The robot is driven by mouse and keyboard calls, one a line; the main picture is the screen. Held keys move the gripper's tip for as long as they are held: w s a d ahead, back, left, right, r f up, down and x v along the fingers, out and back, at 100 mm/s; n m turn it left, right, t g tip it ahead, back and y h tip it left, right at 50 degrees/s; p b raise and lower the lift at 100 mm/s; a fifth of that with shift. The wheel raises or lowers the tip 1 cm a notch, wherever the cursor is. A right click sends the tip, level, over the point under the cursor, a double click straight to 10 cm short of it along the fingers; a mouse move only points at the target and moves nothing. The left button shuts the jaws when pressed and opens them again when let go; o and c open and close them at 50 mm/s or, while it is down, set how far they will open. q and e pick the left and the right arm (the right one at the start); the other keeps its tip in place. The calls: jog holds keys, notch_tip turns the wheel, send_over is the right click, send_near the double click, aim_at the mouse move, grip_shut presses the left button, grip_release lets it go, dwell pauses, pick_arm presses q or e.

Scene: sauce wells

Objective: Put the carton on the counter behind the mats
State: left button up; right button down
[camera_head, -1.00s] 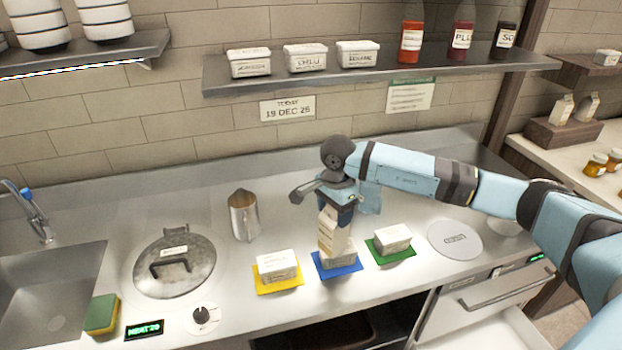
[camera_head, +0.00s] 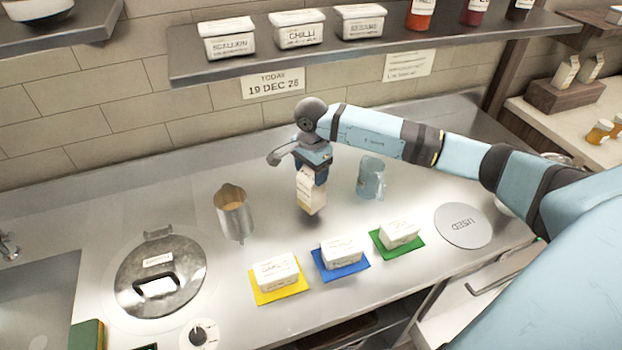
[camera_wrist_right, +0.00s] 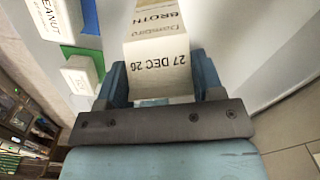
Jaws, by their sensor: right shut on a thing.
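A white and tan carton (camera_head: 311,193) hangs upright in my right gripper (camera_head: 314,172), over the counter (camera_head: 290,150) behind the mats. In the right wrist view the carton (camera_wrist_right: 158,60) sits between the two fingers of my right gripper (camera_wrist_right: 160,85); its label reads "BROTH" and "27 DEC 26". I cannot tell whether its base touches the counter. The yellow mat (camera_head: 263,297), blue mat (camera_head: 326,275) and green mat (camera_head: 383,250) lie in a row in front, each with a white tub on it. My left gripper is not in view.
A metal pitcher (camera_head: 232,212) stands left of the carton and a light blue jug (camera_head: 371,178) stands to its right. A lidded pot (camera_head: 160,280) is at left, and a round "USED" disc (camera_head: 463,226) at right. A shelf (camera_head: 200,72) with tubs and bottles overhangs the back.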

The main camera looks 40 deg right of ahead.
jog(key=shift+s+a, duration=0.1)
jog(key=shift+s, duration=0.15)
jog(key=shift+s+a+f+b, duration=0.1)
jog(key=shift+f+b, duration=0.2)
jog(key=shift+f, duration=0.35)
jog(key=shift+s+a+f+b, duration=0.1)
jog(key=shift+f+b, duration=0.2)
jog(key=shift+f, duration=0.3)
jog(key=shift+w+d+f, duration=0.1)
jog(key=shift+w+f, duration=0.1)
jog(key=shift+f, duration=0.35)
jog(key=shift+w+d+f, duration=0.1)
jog(key=shift+w+f, duration=0.1)
jog(key=shift+f, duration=0.3)
jog(key=shift+d, duration=0.1)
jog(key=shift+r, duration=0.1)
jog(key=shift+s, duration=0.15)
jog(key=shift+b, duration=0.4)
jog(key=shift+c, duration=1.2)
grip_release()
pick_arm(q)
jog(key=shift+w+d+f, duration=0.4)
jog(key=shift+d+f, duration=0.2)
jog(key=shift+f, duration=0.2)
